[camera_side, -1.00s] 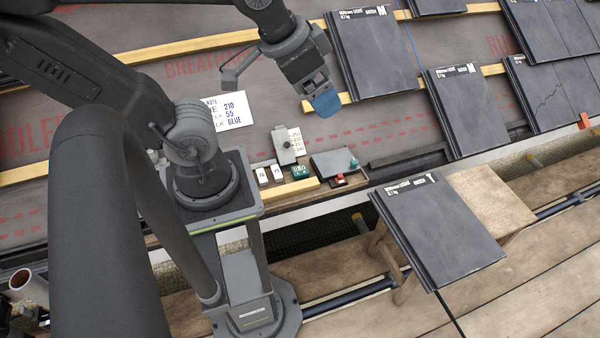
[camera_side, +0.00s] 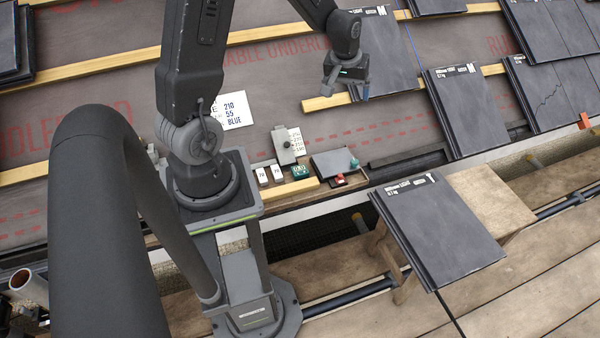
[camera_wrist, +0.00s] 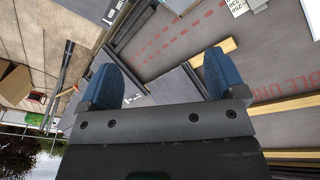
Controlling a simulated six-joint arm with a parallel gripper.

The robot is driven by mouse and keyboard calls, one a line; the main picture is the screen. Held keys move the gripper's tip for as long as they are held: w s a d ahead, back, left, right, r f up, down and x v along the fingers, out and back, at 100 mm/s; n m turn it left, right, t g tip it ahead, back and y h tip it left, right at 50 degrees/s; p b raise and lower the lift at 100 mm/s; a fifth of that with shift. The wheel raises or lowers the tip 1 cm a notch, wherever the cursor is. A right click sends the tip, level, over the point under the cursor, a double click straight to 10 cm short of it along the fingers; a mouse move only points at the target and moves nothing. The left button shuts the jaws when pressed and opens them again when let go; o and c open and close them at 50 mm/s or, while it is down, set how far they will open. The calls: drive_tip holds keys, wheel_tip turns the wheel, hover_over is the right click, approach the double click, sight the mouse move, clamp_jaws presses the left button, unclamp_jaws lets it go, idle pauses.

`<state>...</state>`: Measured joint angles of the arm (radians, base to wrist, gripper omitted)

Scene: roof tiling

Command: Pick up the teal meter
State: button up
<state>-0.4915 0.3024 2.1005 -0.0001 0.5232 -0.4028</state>
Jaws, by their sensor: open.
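The teal meter (camera_side: 300,172) is a small teal block with a light display. I cannot make out the teal meter in the wrist view.
Two white blocks (camera_side: 269,174) lie left of the meter. A grey plate with a knob (camera_side: 285,148) lies behind it. A dark slab (camera_side: 333,162) with red and teal knobs lies to its right. A white card (camera_side: 233,110) lies behind.

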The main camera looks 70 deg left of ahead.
drive_tip(key=a+f+n+g, duration=0.1)
drive_tip(key=a+f+n, duration=0.2)
drive_tip(key=a+f, duration=0.45)
drive_tip(key=n+g+h, duration=0.1)
drive_tip(key=n, duration=0.4)
hover_over(300, 169)
wheel_tip(300, 169, down, 27)
drive_tip(key=shift+w+d, duration=0.1)
drive_tip(key=shift+d, duration=0.05)
drive_tip(key=shift+f, duration=3.1)
drive_tip(key=c, duration=1)
